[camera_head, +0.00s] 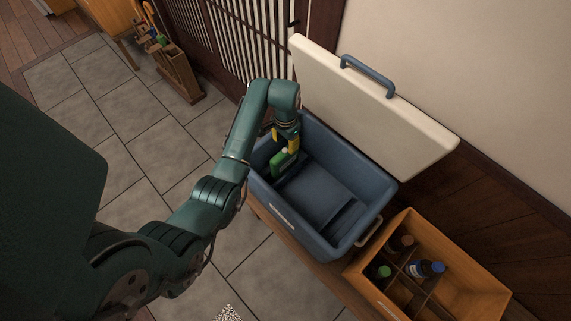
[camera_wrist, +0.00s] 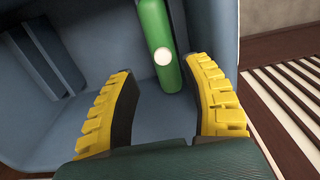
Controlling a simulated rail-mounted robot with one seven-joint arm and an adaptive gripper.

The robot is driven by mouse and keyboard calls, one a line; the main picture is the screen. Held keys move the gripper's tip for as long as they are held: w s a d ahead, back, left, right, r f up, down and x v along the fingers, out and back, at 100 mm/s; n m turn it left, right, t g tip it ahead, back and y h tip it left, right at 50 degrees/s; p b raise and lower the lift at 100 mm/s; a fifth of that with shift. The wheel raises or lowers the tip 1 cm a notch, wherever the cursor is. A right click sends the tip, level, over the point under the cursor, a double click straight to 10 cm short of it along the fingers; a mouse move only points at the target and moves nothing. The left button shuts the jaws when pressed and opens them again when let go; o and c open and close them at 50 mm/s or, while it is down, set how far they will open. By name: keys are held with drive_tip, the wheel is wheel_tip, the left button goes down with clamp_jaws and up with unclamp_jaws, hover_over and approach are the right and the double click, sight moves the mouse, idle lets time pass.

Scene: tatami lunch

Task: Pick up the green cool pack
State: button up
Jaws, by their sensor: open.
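The green cool pack (camera_wrist: 155,42) stands on edge inside the blue cooler box (camera_head: 325,237). It has a round white cap or spot on its near end. In the head view the pack (camera_head: 278,161) is at the cooler's left end, partly hidden by my gripper (camera_head: 284,150). In the wrist view my gripper (camera_wrist: 163,100) is open, with its two yellow ribbed fingers apart. The near end of the pack lies ahead of and between the fingertips, closer to the right finger. I cannot tell whether a finger touches it.
The cooler's white lid (camera_head: 370,110) stands open behind it. A wooden crate (camera_head: 478,285) with dividers and several bottles is at the right. An umbrella stand (camera_head: 178,75) is at the upper left.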

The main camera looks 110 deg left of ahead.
sight(286, 152)
wheel_tip(286, 152, down, 5)
drive_tip(key=shift+b, duration=0.75)
wheel_tip(286, 152, down, 5)
drive_tip(key=b, duration=0.3)
drive_tip(key=shift+s+f, duration=0.1)
drive_tip(key=shift+f, duration=0.1)
drive_tip(key=shift+a+r, duration=0.1)
drive_tip(key=shift+a, duration=0.05)
drive_tip(key=shift+c, duration=0.5)
clamp_jaws()
